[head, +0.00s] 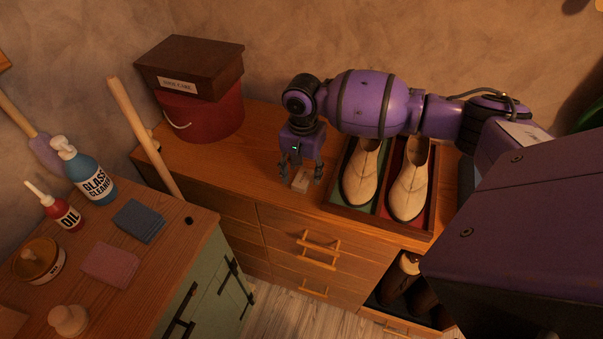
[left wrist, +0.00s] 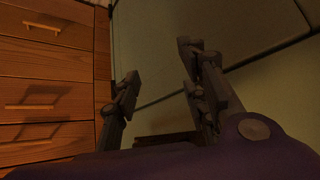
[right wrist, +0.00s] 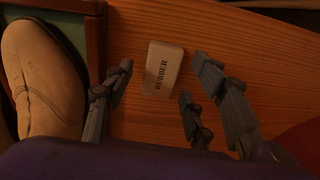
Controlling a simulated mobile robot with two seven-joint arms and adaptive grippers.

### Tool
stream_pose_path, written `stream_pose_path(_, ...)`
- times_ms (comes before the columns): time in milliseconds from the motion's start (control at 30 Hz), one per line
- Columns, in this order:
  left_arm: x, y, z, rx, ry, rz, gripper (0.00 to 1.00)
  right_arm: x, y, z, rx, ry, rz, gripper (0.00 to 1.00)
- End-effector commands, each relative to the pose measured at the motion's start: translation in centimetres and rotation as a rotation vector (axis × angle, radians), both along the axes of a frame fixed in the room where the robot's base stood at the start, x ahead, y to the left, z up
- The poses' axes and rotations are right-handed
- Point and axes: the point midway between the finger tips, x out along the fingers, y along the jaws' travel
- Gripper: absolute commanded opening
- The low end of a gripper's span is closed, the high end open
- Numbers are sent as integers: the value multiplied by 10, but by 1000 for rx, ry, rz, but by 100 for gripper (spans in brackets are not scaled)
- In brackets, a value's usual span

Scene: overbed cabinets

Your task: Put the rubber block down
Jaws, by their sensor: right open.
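The rubber block (head: 301,182) is small and pale and rests on the wooden dresser top (head: 262,135) near its front edge. In the right wrist view the block (right wrist: 162,68), labelled RUBBER, lies flat on the wood between and just beyond the fingertips. My right gripper (head: 300,172) points down over it with fingers spread, one on each side; I see gaps between fingers and block. It also shows open in the right wrist view (right wrist: 158,85). My left gripper (left wrist: 160,68) is open and empty, seen only in the left wrist view, near green cabinet doors.
A shoe tray (head: 376,224) with two cream shoes stands right of the block. A red tub (head: 205,115) with a brown lidded box (head: 190,65) stands behind left. The left counter (head: 185,235) holds bottles (head: 90,178), cloths and a tin. Dresser wood around the block is clear.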

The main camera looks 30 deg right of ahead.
Motion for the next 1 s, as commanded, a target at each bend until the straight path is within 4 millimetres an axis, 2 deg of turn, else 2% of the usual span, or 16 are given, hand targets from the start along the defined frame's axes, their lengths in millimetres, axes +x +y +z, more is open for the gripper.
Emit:
stream_pose_path(33,4,0,4,-1,-9,1,40,6,-1,19,1,-15,-1,51)
stream_pose_path(100,6,0,5,-2,-12,1,40,8,-1,32,1,-15,-1,51)
stream_pose_path(300,7,-1,8,-2,-15,1,40,8,-2,57,0,-13,-1,51)
stream_pose_path(1000,0,-2,3,-2,0,-8,40,7,-2,62,0,-9,-1,51)
